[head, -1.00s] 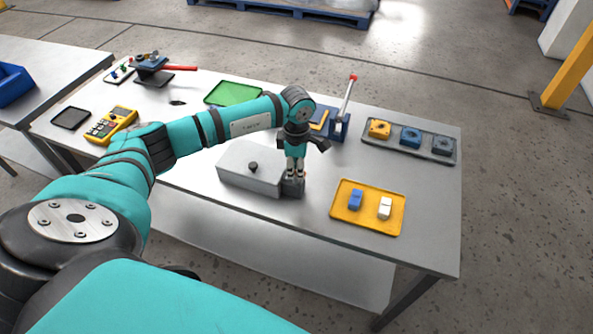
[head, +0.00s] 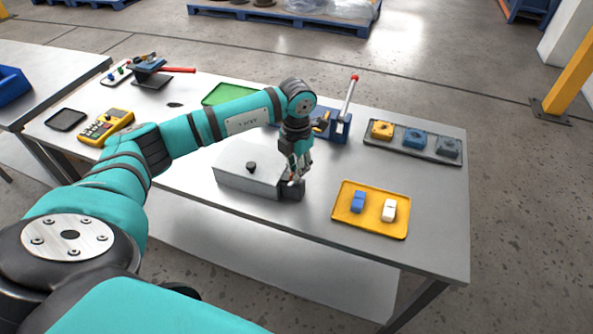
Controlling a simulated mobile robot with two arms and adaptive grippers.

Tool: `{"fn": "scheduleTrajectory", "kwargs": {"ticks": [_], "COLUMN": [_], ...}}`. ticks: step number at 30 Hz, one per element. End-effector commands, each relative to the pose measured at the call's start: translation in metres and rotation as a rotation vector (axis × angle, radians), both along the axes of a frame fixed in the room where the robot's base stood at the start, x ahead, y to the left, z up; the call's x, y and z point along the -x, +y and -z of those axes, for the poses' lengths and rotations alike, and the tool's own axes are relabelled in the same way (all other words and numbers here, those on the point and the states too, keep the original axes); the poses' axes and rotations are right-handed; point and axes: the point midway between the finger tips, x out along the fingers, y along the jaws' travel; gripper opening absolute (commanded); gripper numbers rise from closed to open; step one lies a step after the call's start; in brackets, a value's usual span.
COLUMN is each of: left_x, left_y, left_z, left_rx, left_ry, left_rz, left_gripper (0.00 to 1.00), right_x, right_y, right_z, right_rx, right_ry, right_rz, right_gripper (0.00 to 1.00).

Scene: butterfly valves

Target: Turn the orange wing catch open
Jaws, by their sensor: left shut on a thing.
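My left gripper (head: 294,180) points down at the right end of a grey box (head: 240,172) on the workbench. Its fingers are shut just above a dark block (head: 293,190) at that end of the box. The orange wing catch cannot be made out; the fingers cover the spot where they grip, so I take it to be between them. My right gripper is not in view.
A yellow tray (head: 348,226) with a blue and a white block lies to the right. Behind it are a dark tray (head: 391,149) with three valve-like parts and a red-tipped lever (head: 349,95). A green tray (head: 224,92) and a yellow meter (head: 106,127) lie left. The front right bench is clear.

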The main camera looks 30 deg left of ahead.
Motion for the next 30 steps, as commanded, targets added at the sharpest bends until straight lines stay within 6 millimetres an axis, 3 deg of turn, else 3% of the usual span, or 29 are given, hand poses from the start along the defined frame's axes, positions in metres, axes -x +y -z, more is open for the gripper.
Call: {"fn": "scheduleTrajectory", "kwargs": {"ticks": [15,30], "left_x": [-0.001,-0.001], "left_y": [0.0007,0.0008], "left_z": [-0.0012,-0.0019], "left_rx": [0.0,0.0], "left_ry": [-0.003,-0.003], "left_rz": [-0.336,-0.398], "left_gripper": [0.0,0.0], "right_x": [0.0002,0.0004], "right_y": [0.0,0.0], "right_z": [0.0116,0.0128], "right_rx": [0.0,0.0], "right_ry": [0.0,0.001], "right_rz": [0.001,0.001], "right_gripper": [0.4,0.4]}}
